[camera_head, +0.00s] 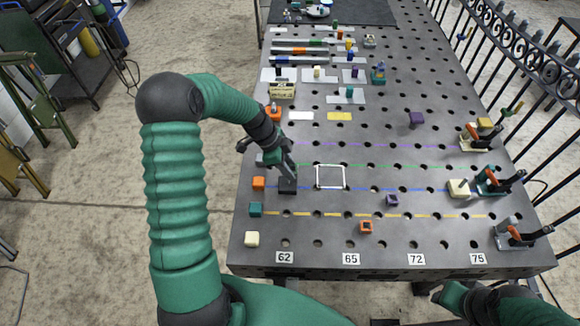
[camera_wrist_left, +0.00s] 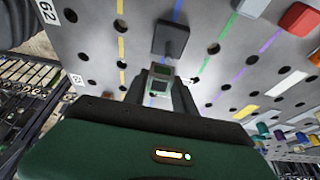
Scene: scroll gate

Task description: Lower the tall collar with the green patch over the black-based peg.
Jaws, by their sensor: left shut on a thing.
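The tall collar (camera_wrist_left: 160,73), grey with a green patch, is held between the fingers of my left gripper (camera_wrist_left: 160,90) in the left wrist view. My left gripper (camera_head: 289,173) is shut on it and points down at the black base (camera_head: 287,187) of the peg in the head view. The black base also shows in the left wrist view (camera_wrist_left: 171,36), just beyond the collar. The peg's shaft is not clearly visible. I cannot tell whether the collar is around it or above it. My right gripper is not in view.
Orange (camera_head: 258,183), teal (camera_head: 256,209) and cream (camera_head: 252,239) blocks line the table's left edge. A white square outline (camera_head: 330,177) lies right of the black base. Purple (camera_head: 392,200) and orange (camera_head: 366,227) collars stand farther right. Clamps (camera_head: 490,180) line the right edge.

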